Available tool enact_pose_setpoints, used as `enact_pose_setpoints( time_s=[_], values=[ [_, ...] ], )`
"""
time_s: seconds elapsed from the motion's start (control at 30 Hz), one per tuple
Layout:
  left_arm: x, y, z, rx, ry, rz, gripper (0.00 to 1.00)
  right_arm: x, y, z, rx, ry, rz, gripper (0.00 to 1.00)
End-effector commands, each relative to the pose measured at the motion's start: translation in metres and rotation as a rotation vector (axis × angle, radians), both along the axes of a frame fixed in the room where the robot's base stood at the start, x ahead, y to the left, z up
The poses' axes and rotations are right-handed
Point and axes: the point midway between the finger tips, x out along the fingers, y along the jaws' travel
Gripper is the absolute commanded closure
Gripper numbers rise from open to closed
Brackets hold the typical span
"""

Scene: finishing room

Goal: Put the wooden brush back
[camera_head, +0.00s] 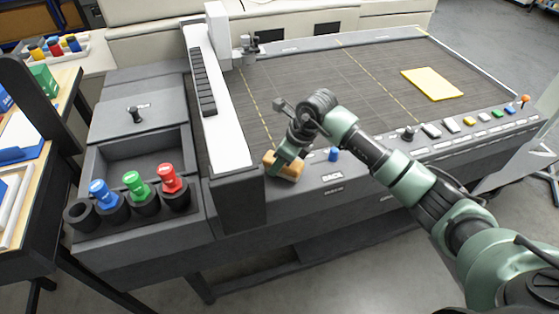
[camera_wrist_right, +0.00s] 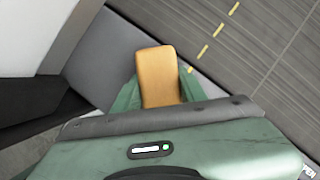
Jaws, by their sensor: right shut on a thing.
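The wooden brush (camera_head: 291,170) is a small orange-brown block near the front left corner of the grey machine table, beside the white-topped raised rail. My right gripper (camera_head: 281,166) is shut on it. In the right wrist view the brush (camera_wrist_right: 160,77) lies between the two green fingers of my right gripper (camera_wrist_right: 158,92), over the grey border strip. Its underside is hidden, and I cannot tell whether it touches the surface. My left gripper is not in view.
A yellow sheet (camera_head: 432,84) lies on the slatted table bed (camera_head: 320,75). Blue, green and red capped bottles (camera_head: 136,184) stand in holders at the left, beside an empty holder (camera_head: 81,214) and an open tray (camera_head: 150,150). A blue knob (camera_head: 334,154) and several buttons line the front edge.

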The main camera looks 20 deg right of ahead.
Motion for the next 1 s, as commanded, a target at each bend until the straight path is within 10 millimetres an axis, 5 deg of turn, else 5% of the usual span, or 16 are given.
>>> enact_pose_setpoints(
  time_s=[0.07,0.1,0.17,0.6,1.0],
  values=[
    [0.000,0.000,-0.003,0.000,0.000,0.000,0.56,0.000,0.000,-0.002,-0.001,-0.001,0.000,0.96],
    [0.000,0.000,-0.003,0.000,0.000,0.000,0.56,0.000,0.000,-0.002,0.000,0.000,0.000,0.53],
    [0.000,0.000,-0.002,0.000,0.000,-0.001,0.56,0.000,0.000,-0.001,0.000,0.000,0.000,0.37],
    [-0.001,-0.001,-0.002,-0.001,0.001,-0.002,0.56,0.000,-0.003,0.006,-0.001,-0.003,-0.001,0.37],
    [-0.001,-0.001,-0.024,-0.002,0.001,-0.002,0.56,-0.021,-0.025,0.079,-0.001,-0.006,0.000,0.37]
  ],
)
